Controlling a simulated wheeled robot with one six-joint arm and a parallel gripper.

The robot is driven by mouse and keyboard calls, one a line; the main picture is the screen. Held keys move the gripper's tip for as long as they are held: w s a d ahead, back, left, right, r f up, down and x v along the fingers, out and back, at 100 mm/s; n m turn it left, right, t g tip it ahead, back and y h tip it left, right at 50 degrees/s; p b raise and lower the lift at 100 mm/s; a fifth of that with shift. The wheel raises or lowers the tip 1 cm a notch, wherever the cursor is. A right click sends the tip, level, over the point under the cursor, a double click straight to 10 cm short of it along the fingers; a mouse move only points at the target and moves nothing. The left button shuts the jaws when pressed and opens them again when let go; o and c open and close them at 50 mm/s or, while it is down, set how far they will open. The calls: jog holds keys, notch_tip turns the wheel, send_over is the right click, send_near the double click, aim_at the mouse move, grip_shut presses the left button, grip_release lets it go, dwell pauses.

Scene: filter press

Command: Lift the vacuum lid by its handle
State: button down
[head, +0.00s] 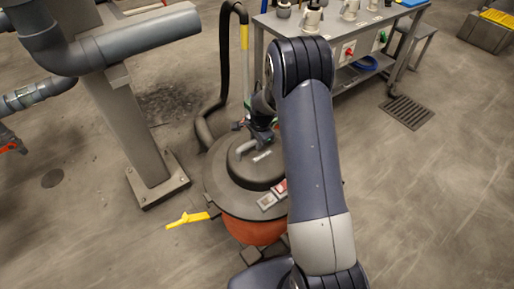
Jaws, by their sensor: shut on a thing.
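The vacuum (250,232) stands on the floor at the picture's centre, with an orange-red drum and a dark grey round lid (222,183) on top. The lid's grey handle (243,148) shows at its upper middle, partly hidden. My gripper (257,138) is at the handle, shut on it as far as I can see; the fingertips are small and dark here. My arm hides the right part of the lid and drum. The lid appears to sit level on the drum.
A black hose (224,70) rises behind the vacuum. A grey post (145,150) with pipes stands close on the left. A metal workbench (345,38) with fittings stands behind on the right. A floor grate (406,112) lies right of it. The floor at right is clear.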

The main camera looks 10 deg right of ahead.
notch_tip(320, 180, up, 14)
jog(key=p, duration=0.4)
jog(key=shift+r+p, duration=0.15)
jog(key=shift+p, duration=0.25)
